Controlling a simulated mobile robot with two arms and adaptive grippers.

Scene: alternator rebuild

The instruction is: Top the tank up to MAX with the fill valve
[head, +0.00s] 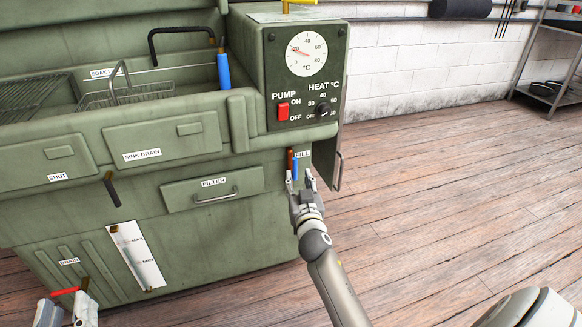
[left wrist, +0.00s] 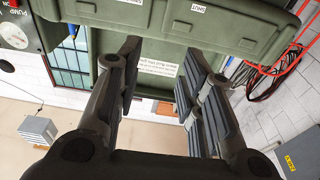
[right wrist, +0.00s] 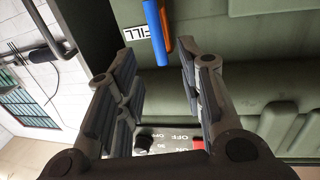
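The fill valve's blue handle (head: 295,169) hangs beside a copper-coloured pipe under the FILL label (head: 302,154) on the green washer. My right gripper (head: 302,178) is open just in front of the handle. In the right wrist view the blue handle (right wrist: 155,32) lies beyond the gap between the fingertips, with no clear contact. The white level gauge (head: 146,268), marked MAX and MIN, is on the tank front; its liquid level is too small to read. My left gripper (head: 67,304) is open and empty at the lower left, near the red drain handle (head: 65,291).
The control box has a red pump switch (head: 283,111), a heat knob (head: 323,109) and a temperature dial (head: 306,54). A filter drawer (head: 212,190) and a black lever (head: 110,188) stick out of the front. Wooden floor (head: 440,180) is free to the right.

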